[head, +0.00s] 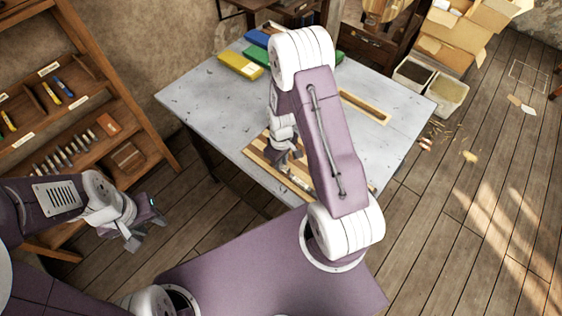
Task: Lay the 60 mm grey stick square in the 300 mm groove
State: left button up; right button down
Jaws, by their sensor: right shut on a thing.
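A wooden board (258,158) with light and dark stripes lies at the table's near edge, partly hidden by my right arm. Its stripes look like grooves; I cannot tell which is the 300 mm one. My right gripper (281,160) points down just over the board. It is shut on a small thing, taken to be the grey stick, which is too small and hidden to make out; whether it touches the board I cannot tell. My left gripper (143,236) hangs over the floor left of the table, open and empty, its fingers apart.
The grey table (205,95) has free room at its left. Yellow (240,66), blue and green boxes stand at the back. A long wooden tray (366,107) lies right of my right arm. A wooden shelf (90,100) with tools stands at the left; bins (447,95) stand beyond the table.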

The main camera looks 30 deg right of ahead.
jog(key=shift+f, duration=0.1)
jog(key=shift+f, duration=0.15)
jog(key=shift+f+b, duration=0.15)
jog(key=shift+b, duration=0.15)
jog(key=shift+f+b, duration=0.4)
jog(key=shift+f, duration=0.15)
jog(key=c, duration=0.9)
grip_release()
